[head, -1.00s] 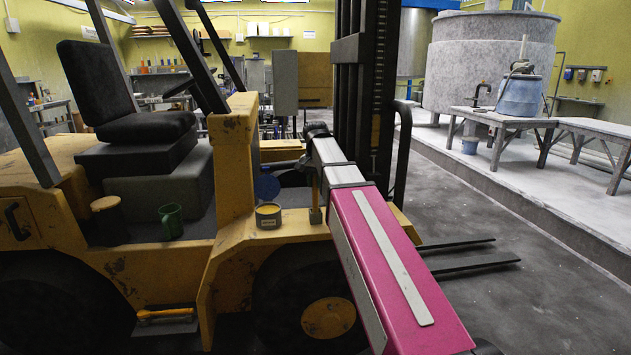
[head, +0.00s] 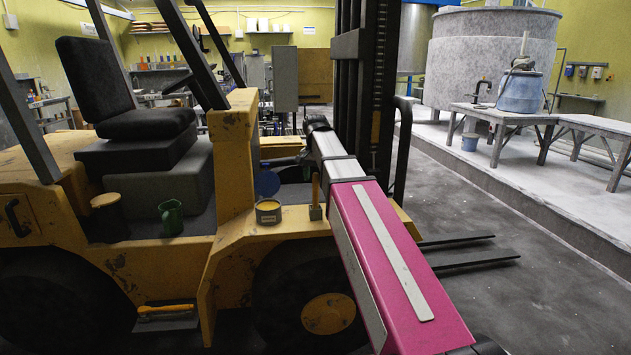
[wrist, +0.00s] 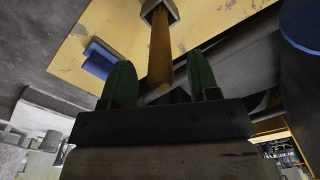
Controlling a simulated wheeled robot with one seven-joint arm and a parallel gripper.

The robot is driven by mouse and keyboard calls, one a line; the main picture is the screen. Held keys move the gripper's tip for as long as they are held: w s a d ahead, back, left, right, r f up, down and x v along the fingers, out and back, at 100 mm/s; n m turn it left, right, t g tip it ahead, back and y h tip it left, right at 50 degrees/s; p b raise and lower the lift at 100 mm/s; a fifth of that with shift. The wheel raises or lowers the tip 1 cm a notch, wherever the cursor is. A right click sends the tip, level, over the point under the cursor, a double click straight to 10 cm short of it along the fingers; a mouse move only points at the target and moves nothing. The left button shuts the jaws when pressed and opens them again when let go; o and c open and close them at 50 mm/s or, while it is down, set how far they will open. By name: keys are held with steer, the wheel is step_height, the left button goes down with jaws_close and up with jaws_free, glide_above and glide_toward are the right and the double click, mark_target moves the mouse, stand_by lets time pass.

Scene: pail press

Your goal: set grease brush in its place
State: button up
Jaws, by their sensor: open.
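The grease brush (head: 315,199) stands upright on the yellow forklift's ledge, handle up, beside an open tin of yellow grease (head: 268,212). In the wrist view its brown handle (wrist: 160,50) runs between the two green fingers of my gripper (wrist: 158,70), with the pale ferrule (wrist: 160,10) at the top edge. My gripper is open, a finger on each side of the handle, with gaps showing. In the head view my magenta arm reaches to the brush; the fingers are not clear there. I cannot tell which spot is the brush's place.
A green mug (head: 171,217) and a dark can with a tan top (head: 107,215) stand left on the forklift. The mast (head: 365,90) rises close behind my arm. A blue block (wrist: 100,60) shows in the wrist view.

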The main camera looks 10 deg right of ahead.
step_height(320, 180, up, 9)
stand_by(0.4)
